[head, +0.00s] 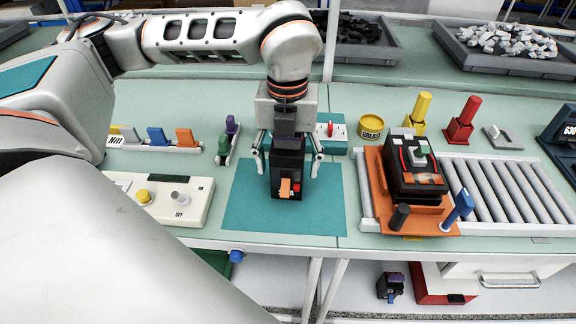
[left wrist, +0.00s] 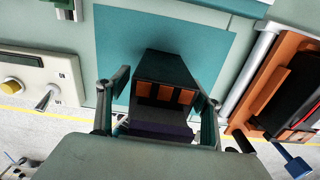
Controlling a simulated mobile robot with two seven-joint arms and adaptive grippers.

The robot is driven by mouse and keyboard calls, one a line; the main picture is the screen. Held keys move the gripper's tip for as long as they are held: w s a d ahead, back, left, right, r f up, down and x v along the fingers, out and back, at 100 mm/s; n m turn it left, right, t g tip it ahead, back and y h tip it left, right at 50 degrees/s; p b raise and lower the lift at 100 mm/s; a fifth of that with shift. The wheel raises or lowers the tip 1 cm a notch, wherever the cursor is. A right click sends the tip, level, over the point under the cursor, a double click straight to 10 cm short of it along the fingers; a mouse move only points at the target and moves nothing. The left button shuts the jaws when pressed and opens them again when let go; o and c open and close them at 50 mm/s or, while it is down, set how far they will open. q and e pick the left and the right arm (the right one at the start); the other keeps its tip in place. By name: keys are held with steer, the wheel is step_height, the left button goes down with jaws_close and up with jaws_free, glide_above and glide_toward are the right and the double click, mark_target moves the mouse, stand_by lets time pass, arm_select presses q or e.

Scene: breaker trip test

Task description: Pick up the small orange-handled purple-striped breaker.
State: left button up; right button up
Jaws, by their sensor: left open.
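The breaker's top is partly hidden by the gripper. My right gripper is out of view.
A white panel with a yellow button (head: 143,196) lies left of the mat (head: 240,212). An orange fixture with a larger black breaker (head: 414,180) sits on the rollers (head: 492,190) at right. Another small breaker (head: 390,288) with a blue handle stands on the lower shelf.

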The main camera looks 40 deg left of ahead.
arm_select(q)
steer(key=shift+f, duration=0.45)
steer(key=c, duration=1.7)
steer(key=shift+r, duration=0.15)
steer(key=shift+w+r, duration=0.1)
steer(key=shift+r, duration=0.45)
step_height(320, 180, up, 18)
steer(key=shift+p, duration=1.2)
steer(key=shift+r, duration=0.4)
